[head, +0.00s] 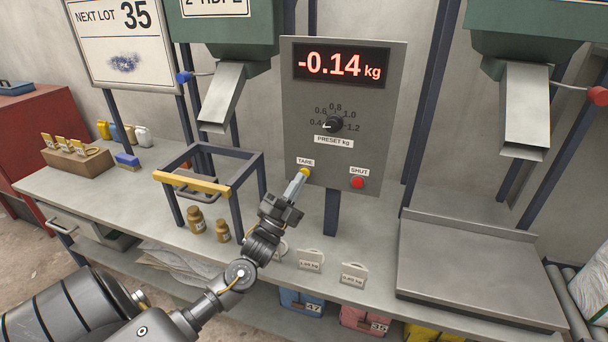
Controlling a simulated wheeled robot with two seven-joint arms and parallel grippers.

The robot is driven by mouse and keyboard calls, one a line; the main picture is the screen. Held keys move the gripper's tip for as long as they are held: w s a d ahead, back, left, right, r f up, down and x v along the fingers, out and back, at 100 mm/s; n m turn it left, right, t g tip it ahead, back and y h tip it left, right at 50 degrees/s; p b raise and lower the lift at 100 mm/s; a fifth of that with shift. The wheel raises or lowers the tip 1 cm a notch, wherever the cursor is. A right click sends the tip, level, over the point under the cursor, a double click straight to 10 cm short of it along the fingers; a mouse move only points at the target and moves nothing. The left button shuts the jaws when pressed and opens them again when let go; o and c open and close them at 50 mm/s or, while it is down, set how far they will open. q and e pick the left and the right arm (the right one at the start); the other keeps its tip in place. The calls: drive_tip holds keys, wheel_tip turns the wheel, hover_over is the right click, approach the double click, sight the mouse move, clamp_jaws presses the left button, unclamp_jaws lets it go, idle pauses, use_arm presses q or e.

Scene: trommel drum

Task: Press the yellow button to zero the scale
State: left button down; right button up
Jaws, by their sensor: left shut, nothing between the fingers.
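The scale's grey control panel (345,110) stands upright at the centre. Its red display (342,66) reads -0.14 kg. The yellow button (305,172) sits under the TARE label at the panel's lower left. My left gripper (301,177) is shut and empty, with its fingertips at the yellow button and partly covering it. I cannot tell whether the tips touch it or press it in. A red button (358,183) under SHUT is to the right. The flat metal scale plate (470,271) on the bench at right is bare. My right gripper is not in view.
A black preset knob (333,124) is above the buttons. Metal chutes (221,97) hang above.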

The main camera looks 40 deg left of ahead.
use_arm(q)
drive_tip(key=shift+w+a, duration=0.15)
drive_tip(key=shift+w, duration=0.3)
idle(0.6)
drive_tip(key=shift+s, duration=0.15)
drive_tip(key=shift+s+d+p, duration=0.3)
drive_tip(key=shift+s+p, duration=0.05)
drive_tip(key=shift+s, duration=0.35)
drive_tip(key=s, duration=0.1)
drive_tip(key=s+d+p, duration=0.1)
drive_tip(key=s, duration=0.1)
drive_tip(key=s+p, duration=0.1)
drive_tip(key=shift+s+d, duration=0.3)
drive_tip(key=shift+s, duration=0.05)
idle(0.9)
